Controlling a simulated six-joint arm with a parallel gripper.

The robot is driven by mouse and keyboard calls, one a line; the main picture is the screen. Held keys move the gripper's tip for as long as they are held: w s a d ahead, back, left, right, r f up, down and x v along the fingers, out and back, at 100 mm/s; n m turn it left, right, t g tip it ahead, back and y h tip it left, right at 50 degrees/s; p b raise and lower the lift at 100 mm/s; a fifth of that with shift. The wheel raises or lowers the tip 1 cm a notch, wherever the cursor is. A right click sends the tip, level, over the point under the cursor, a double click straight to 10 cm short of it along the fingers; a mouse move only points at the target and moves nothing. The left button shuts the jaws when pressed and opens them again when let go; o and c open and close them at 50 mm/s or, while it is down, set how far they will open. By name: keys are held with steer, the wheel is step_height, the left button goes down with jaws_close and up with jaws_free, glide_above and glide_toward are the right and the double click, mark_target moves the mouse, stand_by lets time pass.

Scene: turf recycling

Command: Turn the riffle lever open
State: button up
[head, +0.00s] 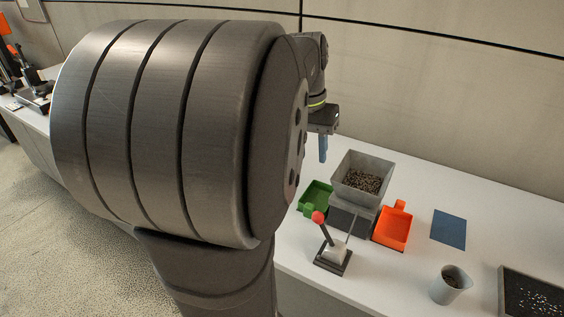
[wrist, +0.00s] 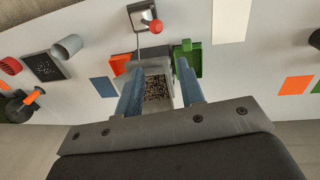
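The riffle lever (head: 327,237) has a red ball knob and stands tilted on a dark base plate in front of the riffle box. It also shows at the top of the wrist view, with its red knob (wrist: 156,26). The grey riffle box (head: 345,195) holds dark granules in its hopper, with a green tray (head: 313,200) on its left and an orange tray (head: 391,232) on its right. My gripper (head: 323,160) hangs above and behind the box, away from the lever. In the wrist view its blue fingers (wrist: 160,70) are apart, with nothing held between them.
A blue mat (head: 449,230), a grey cup (head: 450,284) with dark contents and a dark tray (head: 533,295) of coloured bits lie to the right on the white table. A wall stands behind. My large arm link covers the head view's left-centre.

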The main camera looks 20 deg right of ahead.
steer(key=f+n, duration=0.2)
steer(key=n, duration=0.1)
steer(key=shift+w+a+f, duration=0.15)
steer(key=shift+w, duration=0.2)
jaws_close()
steer(key=n+t, duration=0.2)
steer(key=n, duration=1)
glide_above(324, 232)
steer(key=w+a, duration=0.3)
steer(key=w, duration=0.2)
step_height(324, 232, down, 17)
steer(key=shift+s, duration=0.2)
steer(key=shift+r+y, duration=0.2)
steer(key=shift+y, duration=0.1)
